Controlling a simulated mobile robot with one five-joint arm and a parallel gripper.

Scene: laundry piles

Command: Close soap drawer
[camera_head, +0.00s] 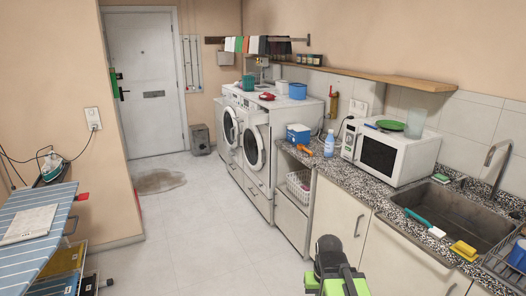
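Two white front-loading machines stand side by side against the right wall: a nearer one (278,135) and a farther one (229,119). Both have round dark doors, seen at an angle. The soap drawer is too small in this view to make out, and I cannot tell which machine has it or how far it is out. My black and green gripper (330,262) is at the bottom centre, in front of the lower cabinets and well short of the machines. Its fingertips are not clear, and nothing is seen held in it.
A granite counter (345,180) with a microwave (388,152) and sink (460,222) runs along the right. A striped ironing board (30,235) is at the left. The tiled floor (205,225) between is clear, with a grey mat (158,181) near the door.

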